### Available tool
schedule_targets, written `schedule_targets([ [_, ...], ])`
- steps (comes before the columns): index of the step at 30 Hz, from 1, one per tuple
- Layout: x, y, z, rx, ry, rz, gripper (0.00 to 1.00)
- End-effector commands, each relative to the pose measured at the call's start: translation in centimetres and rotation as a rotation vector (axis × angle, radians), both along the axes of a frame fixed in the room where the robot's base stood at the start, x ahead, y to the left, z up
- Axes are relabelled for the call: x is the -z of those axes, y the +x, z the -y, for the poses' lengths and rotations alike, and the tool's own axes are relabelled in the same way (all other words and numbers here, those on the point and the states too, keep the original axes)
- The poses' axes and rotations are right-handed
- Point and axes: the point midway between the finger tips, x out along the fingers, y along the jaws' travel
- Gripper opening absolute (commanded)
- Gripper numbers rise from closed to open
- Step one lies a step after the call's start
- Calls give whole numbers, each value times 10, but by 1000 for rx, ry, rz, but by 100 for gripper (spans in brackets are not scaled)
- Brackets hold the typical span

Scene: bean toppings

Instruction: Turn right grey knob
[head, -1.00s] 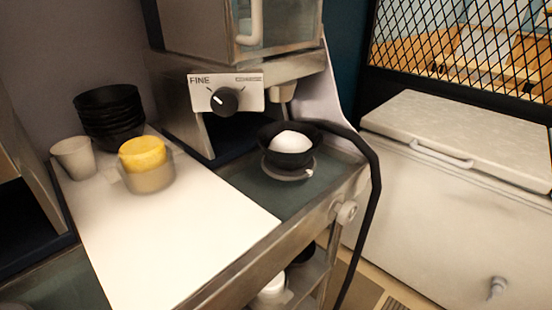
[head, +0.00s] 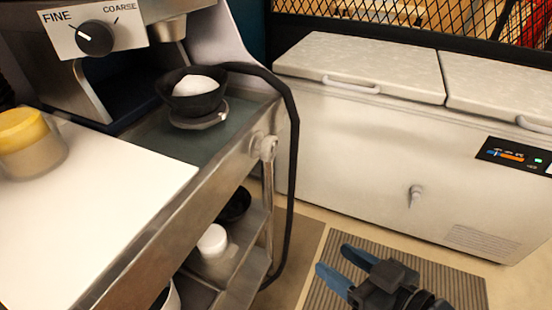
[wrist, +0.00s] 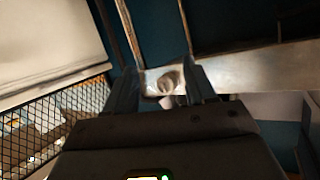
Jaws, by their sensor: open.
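A grey knob (head: 265,147) sits on the end of the metal counter's front rail, at its right corner. In the wrist view a round knob on a pale plate (wrist: 168,80) shows between my fingers, some way beyond them; it looks like the same knob. My gripper (head: 332,257) is at the lower right in the head view, with blue fingers apart and nothing between them. It is below and to the right of the knob in the picture, not touching it. In the wrist view my gripper (wrist: 163,75) also shows open.
A black hose (head: 291,130) hangs close to the right of the knob. A black bowl (head: 193,92) with white contents stands on a scale above. The white chest freezer (head: 350,140) stands to the right and has its own small fitting (head: 415,195). Floor between is clear.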

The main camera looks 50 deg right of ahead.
Motion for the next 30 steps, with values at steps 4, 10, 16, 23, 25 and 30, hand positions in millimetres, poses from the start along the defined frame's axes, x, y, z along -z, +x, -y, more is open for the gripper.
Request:
schedule_targets([
  [4, 17, 48, 22, -18, 51, 27, 70],
  [10, 9, 102, 48, -121, 86, 100, 81],
  [16, -24, 139, 75, -282, 48, 221, 81],
  [23, -66, 150, 95, -447, -50, 343, 81],
  [25, -73, 150, 97, -475, -70, 363, 81],
  [30, -81, 154, 96, -503, -87, 379, 81],
])
